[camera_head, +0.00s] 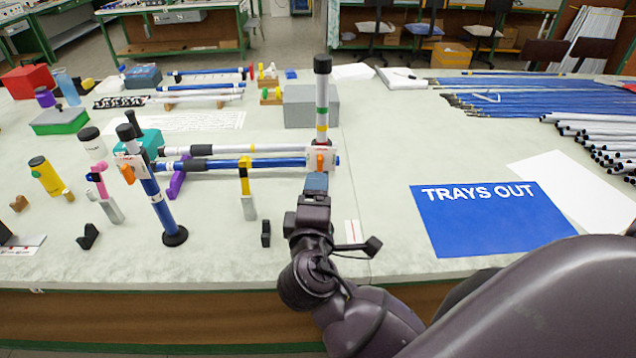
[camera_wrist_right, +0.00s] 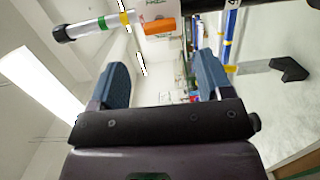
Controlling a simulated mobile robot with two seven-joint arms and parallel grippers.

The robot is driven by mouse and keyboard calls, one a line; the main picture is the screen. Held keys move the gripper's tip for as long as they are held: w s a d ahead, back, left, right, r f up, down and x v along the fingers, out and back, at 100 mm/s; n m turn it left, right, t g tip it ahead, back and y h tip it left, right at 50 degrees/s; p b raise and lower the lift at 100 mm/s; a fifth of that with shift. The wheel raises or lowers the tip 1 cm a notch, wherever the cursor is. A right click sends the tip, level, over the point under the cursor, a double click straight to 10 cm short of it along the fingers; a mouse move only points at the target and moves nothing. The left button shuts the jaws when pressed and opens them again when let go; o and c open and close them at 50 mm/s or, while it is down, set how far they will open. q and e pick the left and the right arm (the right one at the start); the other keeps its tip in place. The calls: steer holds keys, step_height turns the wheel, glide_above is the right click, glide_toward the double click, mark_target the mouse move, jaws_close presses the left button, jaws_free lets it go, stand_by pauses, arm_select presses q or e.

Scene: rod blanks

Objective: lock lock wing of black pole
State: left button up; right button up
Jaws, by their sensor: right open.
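An upright pole (camera_head: 322,105) with a black cap and green and yellow bands stands in a white clamp block (camera_head: 311,153) with an orange lock wing (camera_head: 320,162). In the right wrist view the pole (camera_wrist_right: 98,26) lies sideways at upper left, and the orange wing (camera_wrist_right: 160,27) shows beyond the gap between the fingers. My right gripper (camera_head: 316,182) is just in front of and below the wing; its blue fingers (camera_wrist_right: 162,72) are open and empty, apart from the wing. A second clamp with an orange wing (camera_head: 128,174) sits on a blue upright pole (camera_head: 160,205). My left gripper is not in view.
A silver pole (camera_head: 250,149) and a blue pole (camera_head: 235,163) lie across between the two clamps. A yellow-topped stand (camera_head: 246,185) is left of my right arm. A grey box (camera_head: 310,107) stands behind. A blue sign (camera_head: 490,219) lies flat at right.

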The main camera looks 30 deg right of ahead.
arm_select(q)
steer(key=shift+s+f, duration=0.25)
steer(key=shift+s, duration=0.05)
arm_select(e)
steer(key=shift+v, duration=1.05)
